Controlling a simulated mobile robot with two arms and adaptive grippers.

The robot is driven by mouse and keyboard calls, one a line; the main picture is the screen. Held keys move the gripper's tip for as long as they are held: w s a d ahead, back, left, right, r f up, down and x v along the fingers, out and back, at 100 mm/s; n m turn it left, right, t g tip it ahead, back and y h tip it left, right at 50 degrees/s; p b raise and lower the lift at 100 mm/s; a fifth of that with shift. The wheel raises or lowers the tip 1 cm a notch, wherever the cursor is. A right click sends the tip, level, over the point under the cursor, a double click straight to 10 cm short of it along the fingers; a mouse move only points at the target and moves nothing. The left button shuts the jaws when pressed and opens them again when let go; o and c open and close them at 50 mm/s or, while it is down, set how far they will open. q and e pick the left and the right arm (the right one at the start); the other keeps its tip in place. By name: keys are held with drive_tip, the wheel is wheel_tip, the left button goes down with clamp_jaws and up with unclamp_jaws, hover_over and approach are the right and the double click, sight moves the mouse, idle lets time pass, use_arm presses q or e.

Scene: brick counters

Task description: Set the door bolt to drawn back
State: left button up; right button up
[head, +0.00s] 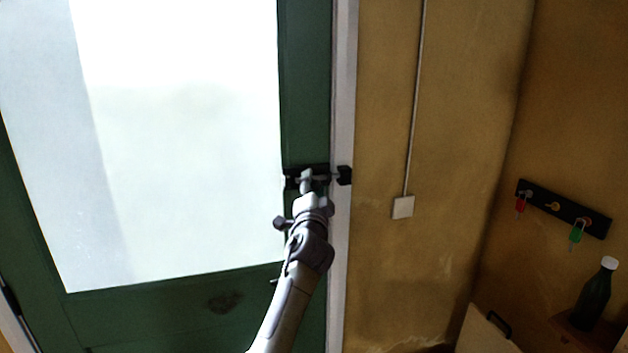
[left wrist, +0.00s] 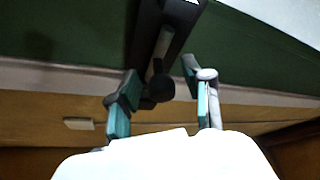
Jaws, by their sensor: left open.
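The dark door bolt (head: 322,170) is mounted on the green door's right stile, level with a black keeper (head: 344,175) on the white frame. A light rod seems to span the small gap between them. In the left wrist view the bolt (left wrist: 163,45) runs up from the picture's middle, with a dark round knob (left wrist: 160,88) at its lower part. My left gripper (head: 306,183) is at the bolt and hides part of it. Its teal-padded fingers (left wrist: 160,80) are open, one on each side of the knob; contact cannot be told. My right gripper is not in view.
The green door (head: 305,80) has a large bright pane. A white switch (head: 403,207) is on the yellow wall. At right are a key rack (head: 563,208) with several hanging items and a dark bottle (head: 594,298) with a white cap.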

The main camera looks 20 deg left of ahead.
use_arm(q)
drive_tip(key=shift+w+a+r, duration=0.1)
drive_tip(key=shift+w, duration=0.5)
clamp_jaws()
